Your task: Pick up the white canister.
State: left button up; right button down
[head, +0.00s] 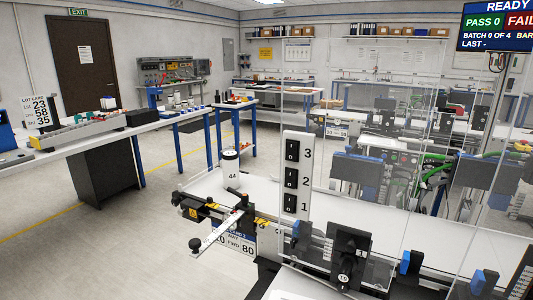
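A white canister (231,171) with a dark band near its top and the number 44 on its side stands upright. It is at the far left end of the light bench (273,178) in front of me. Neither of my grippers can be made out in this view, and nothing is touching the canister.
A white switch panel (296,172) marked 3, 2, 1 stands right of the canister. Clear panels (385,130) rise behind it. A black-knobbed lever (220,232) and clamp fixtures (349,255) line the near edge. Small white containers (178,99) stand on a farther bench.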

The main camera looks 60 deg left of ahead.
aim_at(230, 158)
jog(key=u, duration=4.15)
jog(key=i, duration=1)
jog(key=z, duration=4.5)
jog(key=k, duration=0.25)
jog(key=u, duration=0.5)
